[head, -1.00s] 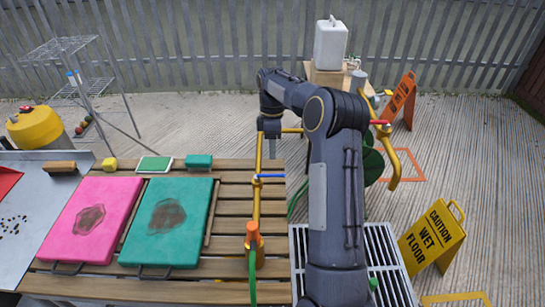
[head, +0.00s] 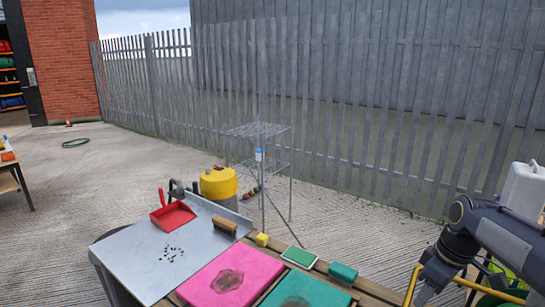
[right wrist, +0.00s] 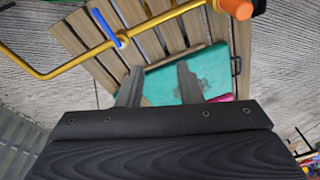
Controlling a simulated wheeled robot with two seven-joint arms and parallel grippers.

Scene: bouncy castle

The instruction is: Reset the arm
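My right arm (head: 490,235) comes in at the right edge of the head view, bent, with its wrist lowered beside a yellow pipe (head: 410,287). My right gripper shows in the right wrist view (right wrist: 160,78). Its two fingers are apart with nothing between them, above the slatted wooden table and a green board (right wrist: 215,68). My left gripper is not in view.
A pink board (head: 232,276) and a green board (head: 305,290) lie on the table. A grey metal sheet (head: 140,255) holds a red dustpan (head: 172,215) and a brush (head: 224,225). Concrete at left is mostly clear.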

